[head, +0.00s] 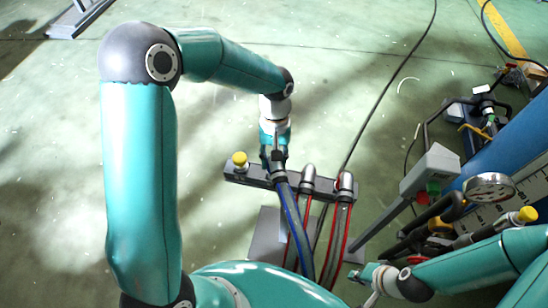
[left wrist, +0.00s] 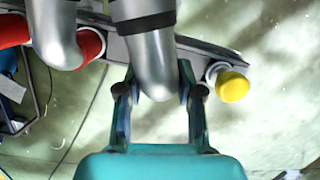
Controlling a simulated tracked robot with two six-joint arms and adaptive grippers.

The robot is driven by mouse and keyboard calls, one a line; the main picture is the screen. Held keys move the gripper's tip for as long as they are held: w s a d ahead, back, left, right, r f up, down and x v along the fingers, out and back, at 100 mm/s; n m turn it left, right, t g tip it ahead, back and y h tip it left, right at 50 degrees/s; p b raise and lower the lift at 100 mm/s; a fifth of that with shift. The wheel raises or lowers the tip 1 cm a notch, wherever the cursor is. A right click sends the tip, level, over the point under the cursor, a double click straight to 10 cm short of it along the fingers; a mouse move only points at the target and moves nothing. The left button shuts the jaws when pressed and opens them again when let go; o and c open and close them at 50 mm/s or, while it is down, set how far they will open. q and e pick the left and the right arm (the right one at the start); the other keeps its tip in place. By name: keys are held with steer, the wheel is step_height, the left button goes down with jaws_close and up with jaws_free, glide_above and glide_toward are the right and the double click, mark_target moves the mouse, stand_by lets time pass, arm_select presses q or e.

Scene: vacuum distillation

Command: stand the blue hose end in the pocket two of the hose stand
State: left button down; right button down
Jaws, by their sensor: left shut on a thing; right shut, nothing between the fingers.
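The blue hose end (head: 279,167), a grey metal end on a blue-striped hose, is at the dark bar of the hose stand (head: 257,181). My left gripper (head: 274,158) is shut on it from above. In the left wrist view the bent metal end (left wrist: 151,60) lies between the fingers and overlaps the bar (left wrist: 205,53). I cannot tell whether it sits in a pocket; the gripper and hose hide that spot. My right gripper (head: 370,273) is shut and empty at the lower right, away from the stand.
Two red-striped hoses with metal ends (head: 308,174) (head: 345,181) stand to the right of the blue hose. A yellow knob (head: 240,158) sits at the bar's left end. A pressure gauge (head: 489,187) and equipment crowd the right. The floor left of the stand is clear.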

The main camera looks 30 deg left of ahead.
arm_select(q)
steer(key=shift+b+x, duration=0.65)
steer(key=shift+x, duration=0.25)
steer(key=c, duration=0.7)
jaws_free()
steer(key=shift+w, duration=0.15)
steer(key=shift+o, duration=0.2)
steer(key=v, duration=1.2)
steer(key=shift+a+f, duration=0.1)
